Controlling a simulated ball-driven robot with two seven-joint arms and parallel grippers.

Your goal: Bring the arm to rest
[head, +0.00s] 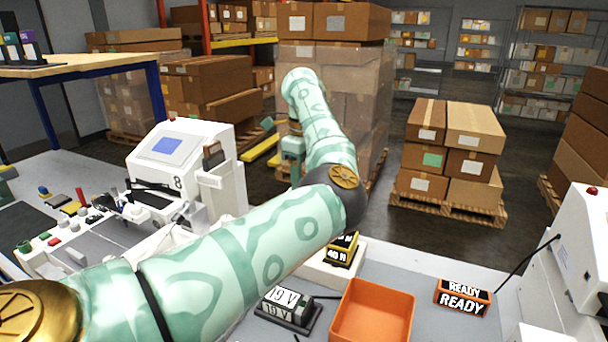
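My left arm, mint green with a wavy pattern, comes in from the lower left and crosses the middle of the head view. It bends at a dark elbow and rises toward the stacked boxes. A small teal part hangs beside the raised forearm; I cannot tell whether it belongs to the gripper. No fingertips show, so the gripper's state and any contents are hidden. My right arm and gripper are out of view. A white machine (205,165) with a blue screen and an "8" stands behind the arm on the left.
An orange tray (373,312) sits on the grey bench, between a "19 V" display (286,303) and a "READY" sign (462,300). A yellow "40 N" display (342,250) is partly behind my arm. A white machine (575,255) stands right. Boxes (455,150) on pallets lie beyond.

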